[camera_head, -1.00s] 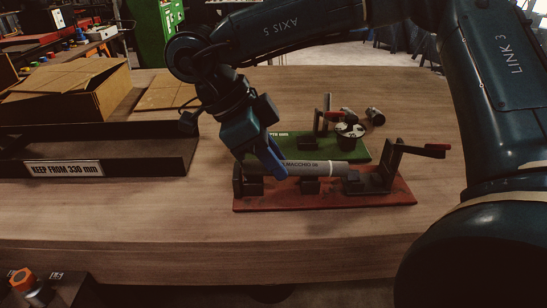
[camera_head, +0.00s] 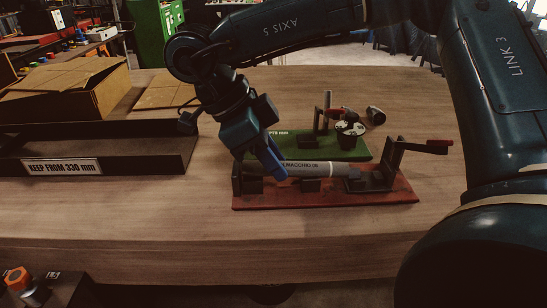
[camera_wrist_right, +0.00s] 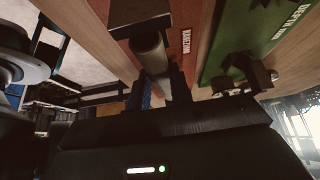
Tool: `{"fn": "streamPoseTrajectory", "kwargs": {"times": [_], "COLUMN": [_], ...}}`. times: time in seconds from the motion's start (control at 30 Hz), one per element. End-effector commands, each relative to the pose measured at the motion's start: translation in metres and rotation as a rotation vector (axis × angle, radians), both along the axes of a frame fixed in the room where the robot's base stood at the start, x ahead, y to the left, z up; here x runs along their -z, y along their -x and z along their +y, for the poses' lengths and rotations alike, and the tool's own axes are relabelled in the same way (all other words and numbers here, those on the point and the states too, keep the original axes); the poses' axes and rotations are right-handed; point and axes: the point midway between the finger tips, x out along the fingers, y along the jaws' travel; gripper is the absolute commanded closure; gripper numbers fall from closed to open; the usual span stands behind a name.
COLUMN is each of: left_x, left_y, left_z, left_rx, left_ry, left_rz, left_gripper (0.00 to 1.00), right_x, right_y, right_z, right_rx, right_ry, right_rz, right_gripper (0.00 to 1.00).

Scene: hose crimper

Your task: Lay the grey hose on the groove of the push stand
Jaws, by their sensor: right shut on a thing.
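The grey hose (camera_head: 325,168) lies lengthwise just over the black blocks of the red-based stand (camera_head: 330,197), roughly level. I cannot tell whether it rests in the groove or hangs slightly above it. My right gripper (camera_head: 272,164) is shut on the hose near its left end, and its blue finger hides part of it. In the right wrist view the hose (camera_wrist_right: 151,55) runs between the two dark fingers (camera_wrist_right: 163,92), above the red base (camera_wrist_right: 135,14). My left gripper is not in view.
A green-based stand (camera_head: 350,155) with a red-handled lever is just behind. The red stand's lever (camera_head: 437,147) rises at its right end. A black tray (camera_head: 140,155) and cardboard box (camera_head: 70,92) are left. The front tabletop is clear.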

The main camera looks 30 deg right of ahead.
Motion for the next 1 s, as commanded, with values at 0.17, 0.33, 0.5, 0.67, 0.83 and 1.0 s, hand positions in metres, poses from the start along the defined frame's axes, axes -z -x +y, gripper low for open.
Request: {"fn": "streamPoseTrajectory", "kwargs": {"times": [0.17, 0.33, 0.5, 0.67, 0.83, 1.0], "left_x": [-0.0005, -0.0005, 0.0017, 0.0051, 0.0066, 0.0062], "left_y": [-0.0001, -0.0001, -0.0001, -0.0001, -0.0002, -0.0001], "left_z": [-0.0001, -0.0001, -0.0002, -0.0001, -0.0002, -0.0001], "left_rx": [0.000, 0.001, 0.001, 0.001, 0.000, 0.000], "left_ry": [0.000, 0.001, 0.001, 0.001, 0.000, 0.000], "left_rz": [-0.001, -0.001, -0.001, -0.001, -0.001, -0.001], "left_gripper": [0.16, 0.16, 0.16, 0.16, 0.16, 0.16], "right_x": [-0.0005, -0.0004, 0.0009, 0.0026, 0.0027, 0.0023], "right_y": [-0.0001, -0.0001, -0.0001, -0.0002, -0.0002, -0.0002], "right_z": [0.0000, 0.0000, 0.0000, 0.0000, 0.0000, 0.0000], "right_rx": [0.000, 0.000, 0.000, -0.001, -0.001, -0.001], "right_ry": [0.001, 0.001, 0.001, 0.000, 0.000, 0.000], "right_rz": [-0.001, -0.001, -0.001, -0.001, -0.001, -0.001], "right_gripper": [1.00, 1.00, 1.00, 1.00, 1.00, 1.00]}}
